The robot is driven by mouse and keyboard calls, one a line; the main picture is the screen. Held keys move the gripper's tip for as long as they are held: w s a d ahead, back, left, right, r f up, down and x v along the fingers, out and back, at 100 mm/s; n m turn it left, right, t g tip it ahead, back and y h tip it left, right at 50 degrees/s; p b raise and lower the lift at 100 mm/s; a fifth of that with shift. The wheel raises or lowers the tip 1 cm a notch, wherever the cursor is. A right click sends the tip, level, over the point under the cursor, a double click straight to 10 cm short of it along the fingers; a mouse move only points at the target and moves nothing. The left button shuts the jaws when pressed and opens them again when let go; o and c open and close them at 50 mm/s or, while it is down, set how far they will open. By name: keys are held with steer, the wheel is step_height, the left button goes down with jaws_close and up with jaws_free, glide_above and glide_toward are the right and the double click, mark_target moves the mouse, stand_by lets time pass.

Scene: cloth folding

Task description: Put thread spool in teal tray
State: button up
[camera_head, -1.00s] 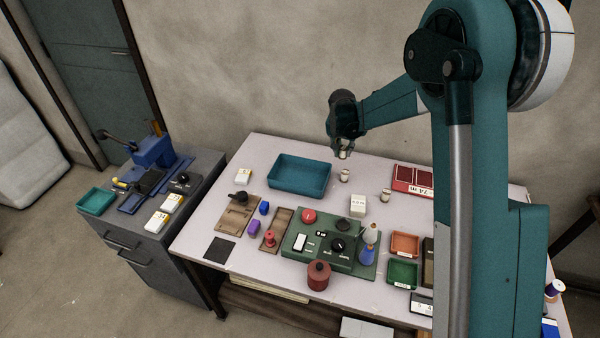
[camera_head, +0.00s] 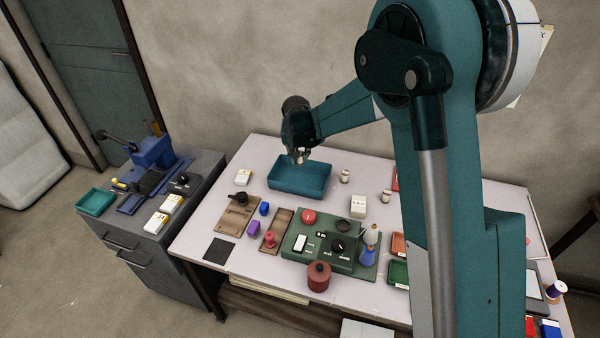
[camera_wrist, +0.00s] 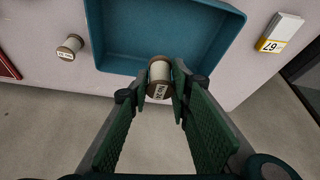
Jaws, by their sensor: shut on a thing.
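A thread spool with pale thread and brown ends (camera_wrist: 160,78) sits between the fingertips of my gripper (camera_wrist: 159,86) in the wrist view. My gripper is shut on it. The large teal tray (camera_wrist: 110,55) lies just beyond the spool in that view and looks empty. In the head view, my gripper (camera_head: 299,155) is over the far part of the teal tray (camera_head: 300,188), with the spool small at its tips. The spool appears above the tray rim, apart from the tray floor.
A second spool (camera_wrist: 69,47) stands beside the tray, also visible in the head view (camera_head: 345,176). A third spool (camera_head: 386,196) is farther right. A white and yellow box (camera_wrist: 280,32) stands on the tray's other side. A smaller teal tray (camera_head: 95,201) is on the side cabinet.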

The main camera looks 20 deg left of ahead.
mark_target(300, 164)
steer(key=shift+f+b, duration=0.45)
steer(key=shift+f, duration=2.7)
steer(key=shift+f+b, duration=0.35)
steer(key=shift+f, duration=1.5)
steer(key=shift+f, duration=0.1)
steer(key=o, duration=0.7)
steer(key=shift+o, duration=0.4)
